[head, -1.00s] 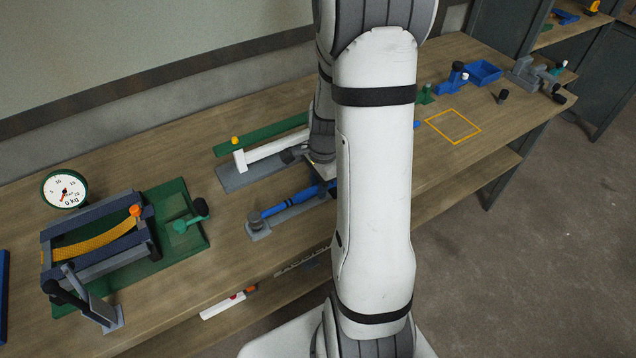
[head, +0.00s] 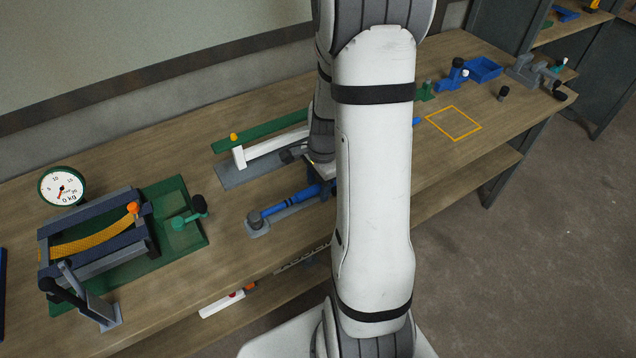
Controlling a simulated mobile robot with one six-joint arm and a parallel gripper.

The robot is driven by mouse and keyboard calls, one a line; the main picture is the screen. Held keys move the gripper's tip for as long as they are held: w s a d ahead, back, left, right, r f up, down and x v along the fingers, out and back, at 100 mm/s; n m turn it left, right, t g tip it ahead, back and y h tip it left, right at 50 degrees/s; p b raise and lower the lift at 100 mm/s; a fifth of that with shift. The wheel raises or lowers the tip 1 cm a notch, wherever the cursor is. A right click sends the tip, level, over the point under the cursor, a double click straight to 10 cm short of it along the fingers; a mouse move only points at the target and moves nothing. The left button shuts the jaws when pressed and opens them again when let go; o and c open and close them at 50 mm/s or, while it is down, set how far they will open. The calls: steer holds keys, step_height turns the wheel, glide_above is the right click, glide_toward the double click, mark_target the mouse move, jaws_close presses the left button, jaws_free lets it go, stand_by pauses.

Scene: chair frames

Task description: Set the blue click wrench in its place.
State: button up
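The blue click wrench (head: 301,199) lies along a grey holder (head: 258,230) near the front edge of the bench. Its left end is by a dark round knob at the holder's left end. Its right end passes behind my arm. My gripper (head: 326,184) is at the right-hand visible part of the wrench, pointing down, and mostly hidden by my own white arm. I cannot see its fingertips clearly, nor whether they touch or close on the wrench.
A green-and-white fixture (head: 272,147) stands just behind the wrench. To the left are a dial gauge (head: 62,187) and a frame with an orange strap (head: 95,238) on a green plate. A yellow outlined square (head: 453,123) on the right is empty. A blue tray (head: 484,69) lies beyond.

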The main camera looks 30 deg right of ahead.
steer(key=shift+r, duration=0.1)
steer(key=r, duration=0.7)
steer(key=shift+d+r, duration=0.35)
steer(key=shift+d, duration=0.05)
